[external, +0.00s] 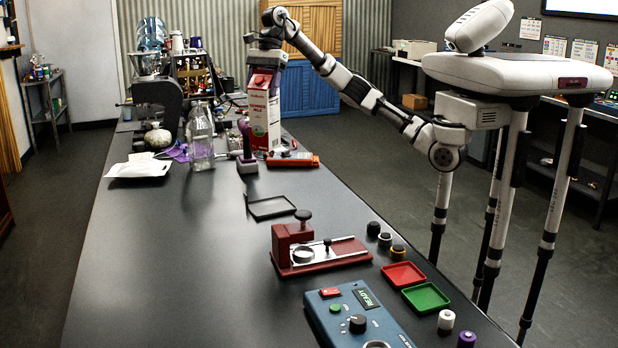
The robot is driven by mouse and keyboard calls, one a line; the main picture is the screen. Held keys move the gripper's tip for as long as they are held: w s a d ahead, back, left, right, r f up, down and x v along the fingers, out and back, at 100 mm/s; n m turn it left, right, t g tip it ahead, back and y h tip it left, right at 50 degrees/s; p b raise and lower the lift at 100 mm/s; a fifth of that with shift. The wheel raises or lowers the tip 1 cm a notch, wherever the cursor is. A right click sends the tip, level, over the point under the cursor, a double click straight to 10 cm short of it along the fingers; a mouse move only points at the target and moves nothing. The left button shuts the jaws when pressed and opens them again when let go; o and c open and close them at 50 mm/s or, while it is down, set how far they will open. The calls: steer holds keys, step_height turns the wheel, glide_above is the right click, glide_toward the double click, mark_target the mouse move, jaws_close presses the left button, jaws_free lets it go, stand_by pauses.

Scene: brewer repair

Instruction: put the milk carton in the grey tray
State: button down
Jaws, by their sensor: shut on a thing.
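The milk carton (261,118), red and white with a gabled top, stands upright toward the far half of the long dark table. My gripper (265,66) comes down from above and is shut on the carton's top. The fingertips are small and partly hidden at the carton's top. I cannot tell whether the carton's base touches the table. The grey tray (270,208), dark, shallow and empty, lies on the table nearer the camera than the carton.
An orange-red device (294,160) and a dark purple-grey tool (246,160) sit close to the carton. A glass bottle (200,140) stands to its left. A red press (310,250) is just nearer than the tray. The table's left front is clear.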

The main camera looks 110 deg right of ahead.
mark_target(268, 150)
steer(key=shift+s+r, duration=0.2)
steer(key=shift+s, duration=0.35)
steer(key=shift+f, duration=0.1)
step_height(268, 150, down, 20)
steer(key=shift+r+p, duration=0.15)
steer(key=shift+p, duration=0.85)
steer(key=c, duration=0.8)
jaws_free()
steer(key=shift+f, duration=0.3)
steer(key=o, duration=0.5)
steer(key=b+v, duration=0.2)
steer(key=v, duration=1)
steer(key=shift+w+r, duration=0.1)
steer(key=shift+r, duration=0.15)
